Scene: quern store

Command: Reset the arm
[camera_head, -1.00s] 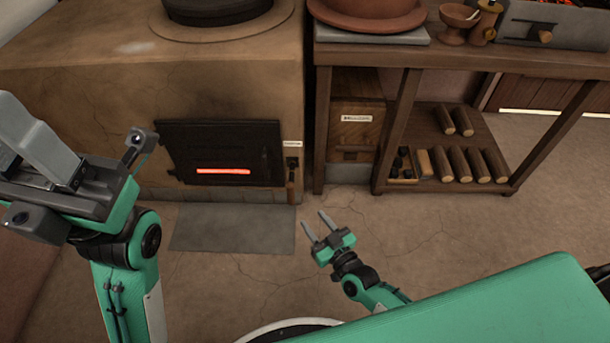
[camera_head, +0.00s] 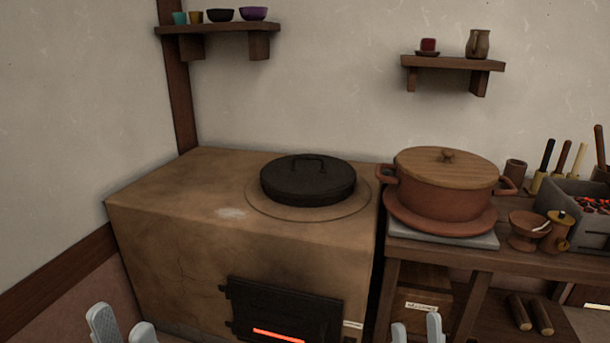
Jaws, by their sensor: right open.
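My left gripper (camera_head: 122,326) shows at the bottom left edge, in front of the clay stove (camera_head: 170,265). Only its two pale grey fingertips are in view, apart, with nothing seen between them. My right gripper (camera_head: 416,331) shows at the bottom edge, right of the stove's fire door (camera_head: 250,302). Its two fingertips are apart and empty. The rest of both arms is below the picture.
A black lidded pan (camera_head: 308,181) sits on the stove. A clay pot with a wooden lid (camera_head: 445,165) stands on the wooden table (camera_head: 520,260), near a grey ember box (camera_head: 568,200). Wall shelves (camera_head: 225,27) (camera_head: 450,62) hold cups and bowls.

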